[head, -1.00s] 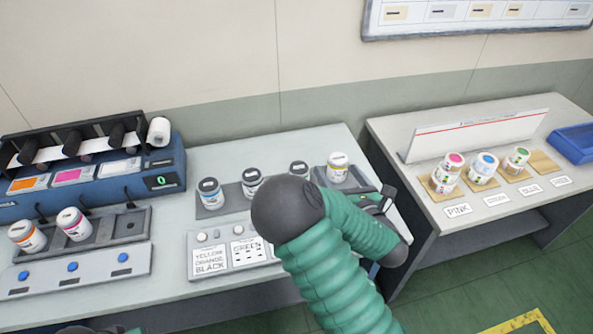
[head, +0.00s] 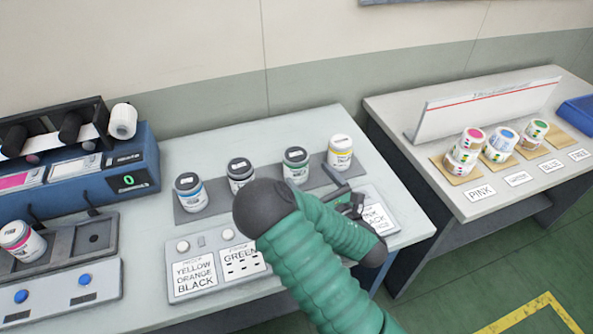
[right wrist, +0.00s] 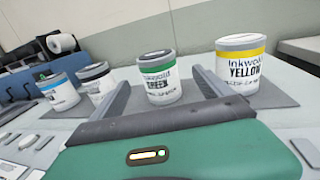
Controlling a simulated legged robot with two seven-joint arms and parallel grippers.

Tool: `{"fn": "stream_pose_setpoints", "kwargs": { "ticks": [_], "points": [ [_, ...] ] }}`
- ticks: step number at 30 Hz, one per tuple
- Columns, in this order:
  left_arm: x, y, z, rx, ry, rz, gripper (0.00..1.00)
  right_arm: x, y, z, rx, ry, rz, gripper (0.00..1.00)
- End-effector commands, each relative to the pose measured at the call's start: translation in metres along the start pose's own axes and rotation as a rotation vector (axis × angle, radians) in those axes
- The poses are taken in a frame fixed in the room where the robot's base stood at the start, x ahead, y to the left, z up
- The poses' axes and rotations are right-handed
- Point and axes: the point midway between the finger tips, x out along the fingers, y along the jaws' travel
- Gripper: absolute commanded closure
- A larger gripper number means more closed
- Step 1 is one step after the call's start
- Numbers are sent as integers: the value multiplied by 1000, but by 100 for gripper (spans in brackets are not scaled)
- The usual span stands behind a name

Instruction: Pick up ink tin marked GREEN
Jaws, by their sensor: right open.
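The ink tin with the green band (head: 296,166) stands upright on a dark grey mat, third from the left in a row of tins. In the right wrist view, the green tin (right wrist: 159,82) is straight ahead, between and beyond the two fingers. My right gripper (head: 345,183) is open and empty, in front of the row and right of the green tin. Its spread fingers also show in the right wrist view (right wrist: 161,76), apart from the tin. The tin's lower label is partly blurred. My left gripper is not in view.
The yellow tin (head: 340,152) stands just right of the green one; a black-banded tin (head: 240,172) and a blue-banded tin (head: 190,192) stand left. A label panel (head: 215,268) lies in front. A second table (head: 440,195) holds stacked rolls at right.

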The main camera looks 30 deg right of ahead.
Motion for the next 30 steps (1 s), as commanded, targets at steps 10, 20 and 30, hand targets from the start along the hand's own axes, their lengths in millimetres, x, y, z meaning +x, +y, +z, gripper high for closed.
{"fn": "stream_pose_setpoints", "kwargs": {
  "ticks": [10, 20, 30],
  "points": [
    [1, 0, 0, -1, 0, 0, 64, 56, 1, 2, 4, -4, 5, 10],
    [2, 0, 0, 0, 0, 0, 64, 76, -1, 2, 3, -1, 0, 10],
    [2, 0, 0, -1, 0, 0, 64, 76, -1, 1, 3, 0, 0, 50]
  ]
}}
